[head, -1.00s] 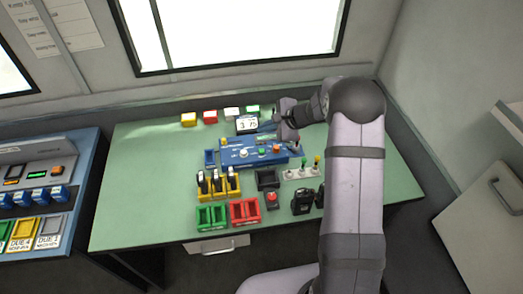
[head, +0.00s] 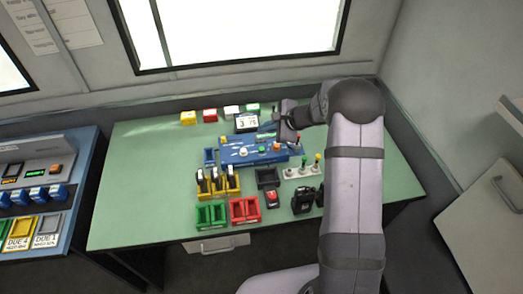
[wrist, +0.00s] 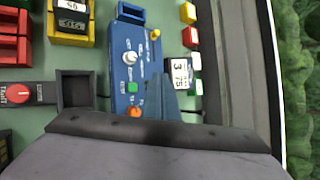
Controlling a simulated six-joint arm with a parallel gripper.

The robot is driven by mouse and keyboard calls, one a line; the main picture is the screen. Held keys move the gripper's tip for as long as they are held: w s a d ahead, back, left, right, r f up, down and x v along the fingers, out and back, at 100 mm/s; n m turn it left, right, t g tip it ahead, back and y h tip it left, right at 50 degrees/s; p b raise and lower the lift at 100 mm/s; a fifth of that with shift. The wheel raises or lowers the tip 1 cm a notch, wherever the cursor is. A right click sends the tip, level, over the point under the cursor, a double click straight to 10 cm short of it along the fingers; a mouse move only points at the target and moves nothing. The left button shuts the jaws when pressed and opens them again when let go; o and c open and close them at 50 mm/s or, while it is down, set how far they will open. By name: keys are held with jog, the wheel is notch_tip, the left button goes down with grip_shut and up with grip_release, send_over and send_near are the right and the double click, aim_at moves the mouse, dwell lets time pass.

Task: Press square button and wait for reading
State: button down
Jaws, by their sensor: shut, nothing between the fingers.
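My gripper (head: 288,132) is over the back right part of the panel. In the wrist view its narrow fingers (wrist: 157,88) are shut and empty, to the right of the green button. I cannot tell whether they touch the panel.
Small toggles (head: 303,171) are at the right. Coloured blocks (head: 210,115) line the back edge. The table's left side (head: 130,190) is clear.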

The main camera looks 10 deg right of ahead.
jog(key=b, duration=0.4)
send_over(264, 150)
notch_tip(264, 150, down, 6)
jog(key=shift+r, duration=0.25)
jog(key=shift+s+f+b, duration=0.1)
jog(key=shift+f+b, duration=0.55)
jog(key=shift+f, duration=0.1)
jog(key=shift+f, duration=0.15)
dwell(1.0)
jog(key=shift+f+b, duration=0.3)
jog(key=shift+b, duration=0.3)
jog(key=shift+f+b, duration=0.3)
jog(key=shift+b, duration=0.15)
dwell(0.6)
jog(key=shift+r, duration=0.1)
jog(key=shift+r+p, duration=0.45)
jog(key=shift+r, duration=0.25)
dwell(0.3)
jog(key=shift+r+p, duration=1.7)
jog(key=shift+r, duration=0.8)
